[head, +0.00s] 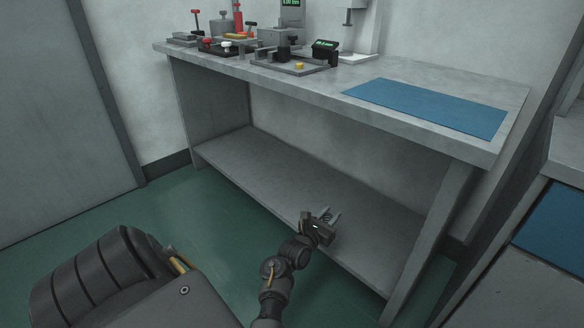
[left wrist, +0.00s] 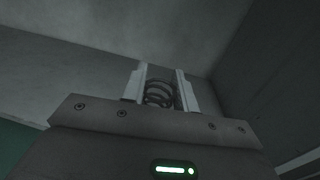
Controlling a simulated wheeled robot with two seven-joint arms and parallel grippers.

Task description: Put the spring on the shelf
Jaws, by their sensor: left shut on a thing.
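My left gripper (head: 329,215) reaches out over the front part of the lower shelf (head: 265,165) under the workbench. Its fingers also show in the left wrist view (left wrist: 160,88). They are shut on the spring (left wrist: 159,94), a dark coil that sits between the two pale fingers. In the head view the spring (head: 326,217) is small and partly hidden by the gripper body. I cannot tell the exact gap between the spring and the shelf. My right gripper is not in view.
The shelf is bare to the left of my gripper. The workbench top (head: 380,70) is above it, with several tools and fixtures at the back left and a blue mat (head: 425,105) at right. A bench leg (head: 430,240) stands right of my gripper.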

